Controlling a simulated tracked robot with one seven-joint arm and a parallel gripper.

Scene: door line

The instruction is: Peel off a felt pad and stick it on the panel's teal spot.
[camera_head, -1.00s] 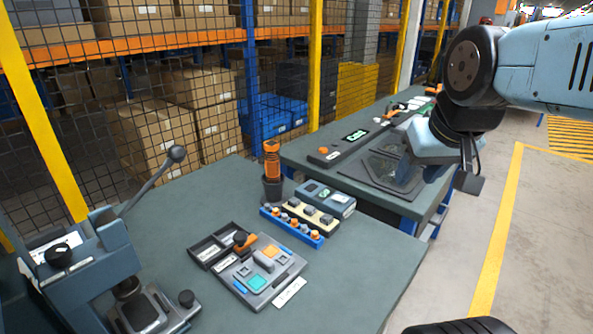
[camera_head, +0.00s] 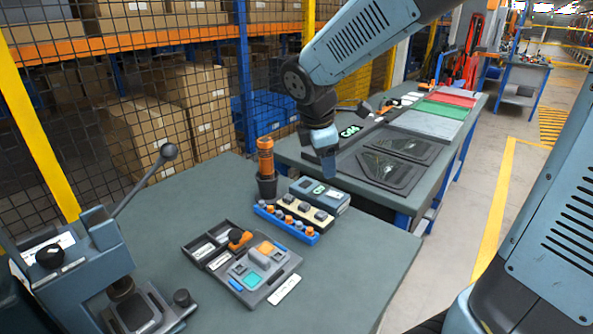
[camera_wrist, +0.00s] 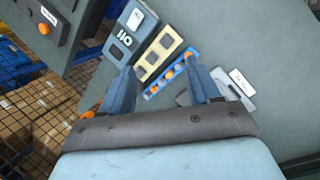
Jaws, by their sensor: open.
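My gripper (camera_head: 328,168) is open and empty, above the table beyond the boxed device; its two fingers also show in the wrist view (camera_wrist: 163,80). A cream strip (camera_head: 313,219) carries several dark grey pads, which look like the felt pads. It lies between the device and the blue rack, and shows between my fingers in the wrist view (camera_wrist: 158,54). In the wrist view my right finger partly hides the panel (camera_wrist: 232,92).
A blue rack (camera_head: 302,236) with orange and grey knobs stands beside the strip. An orange-topped tool (camera_head: 265,158) stands upright in a dark cup. A lever press (camera_head: 90,270) is at left. A dark tray (camera_head: 205,250) adjoins the panel. The table's right side is clear.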

